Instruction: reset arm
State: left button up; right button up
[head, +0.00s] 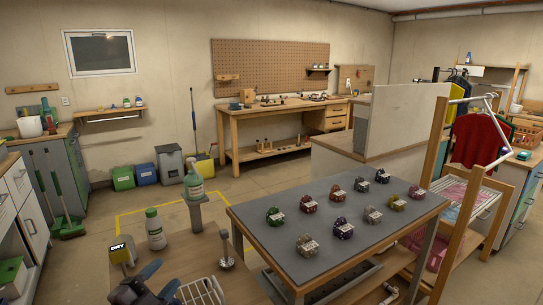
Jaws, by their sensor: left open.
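My left gripper (160,279) shows at the bottom left, low in the head view, over the near brown surface. Its dark blue fingers stand apart, and I see nothing between them. Most of the left arm is out of the picture. My right gripper is not in view.
A grey-topped table (262,226) with several small colored items is on the right. Open floor lies behind.

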pick_arm(q)
jog(key=s+a+f+n+g+y, duration=0.25)
jog(key=s+f+n, duration=0.3)
jog(key=f, duration=0.35)
jog(key=s+a+f+n+g+y, duration=0.1)
jog(key=s+a+f+n+y, duration=0.1)
jog(key=s+f+n+y, duration=0.35)
jog(key=s+f+n+g, duration=0.3)
jog(key=s+f+n, duration=0.1)
jog(key=s+f, duration=0.8)
jog(key=shift+s+a+f+n, duration=0.15)
jog(key=shift+s+a+n, duration=0.15)
jog(key=shift+s, duration=0.25)
